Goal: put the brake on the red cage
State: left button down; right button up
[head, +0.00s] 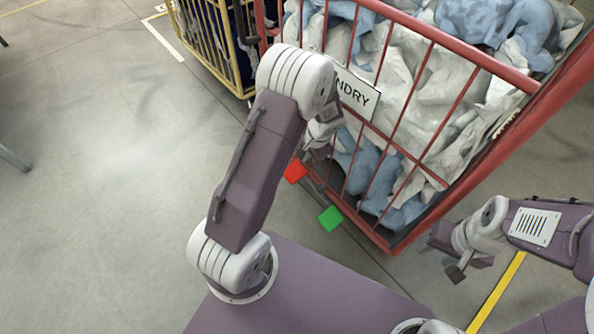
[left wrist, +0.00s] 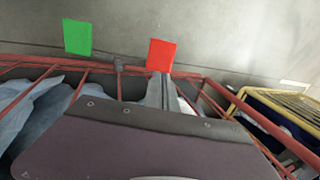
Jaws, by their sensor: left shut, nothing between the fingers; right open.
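The red cage (head: 440,45) stands at the upper right, filled with white and blue laundry, with a sign ending in "NDRY" on its side. At its bottom edge are a red pedal (head: 295,171) and a green pedal (head: 330,218). The left wrist view also shows the red pedal (left wrist: 162,55) and the green pedal (left wrist: 77,37). My left gripper (left wrist: 160,78) is shut and empty, its tips in line with the red pedal; I cannot tell whether they touch it. In the head view my left arm partly hides it. My right gripper (head: 464,267) is open and empty, right of the cage's lower corner.
A yellow cage (head: 215,40) with dark contents stands beside the red one at the top; the left wrist view shows it (left wrist: 270,105) too. Open grey floor (head: 100,160) lies to the left. A yellow floor line (head: 497,292) runs at the lower right.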

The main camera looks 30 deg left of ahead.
aim_at(295, 172)
pick_arm(q)
jog(key=b+x, duration=0.9)
jog(key=x, duration=0.5)
pick_arm(e)
notch_tip(295, 172, down, 9)
